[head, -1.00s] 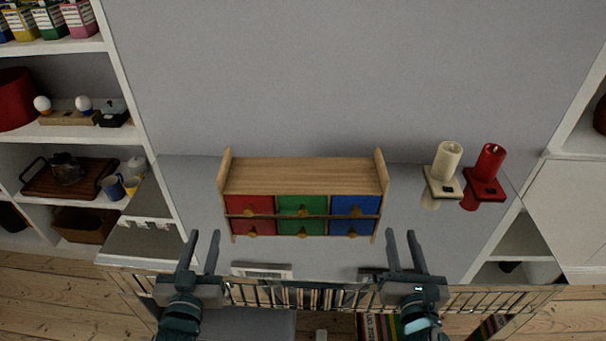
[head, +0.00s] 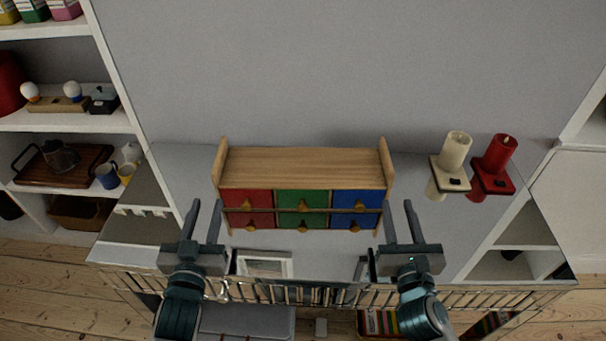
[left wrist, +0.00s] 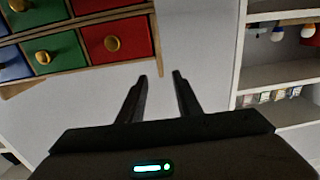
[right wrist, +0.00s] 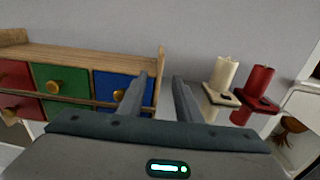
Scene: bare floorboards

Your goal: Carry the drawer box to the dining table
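The drawer box (head: 303,170) is a wooden case with red, green and blue drawers and round gold knobs. It stands against the grey wall, between my two grippers. My left gripper (head: 205,219) is open and empty at the box's lower left end; in the left wrist view its fingers (left wrist: 160,76) are beside the red drawers, apart from them. My right gripper (head: 402,220) is open and empty at the box's lower right end; in the right wrist view its left finger overlaps the box's right side, and I cannot tell whether they touch. The dining table is not in view.
A cream candle (head: 456,150) and a red candle (head: 498,155) on small wall holders are to the right. White shelves (head: 70,120) with crockery stand at the left. A metal rail (head: 300,293) runs below the box, with small frames (head: 264,264) behind it.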

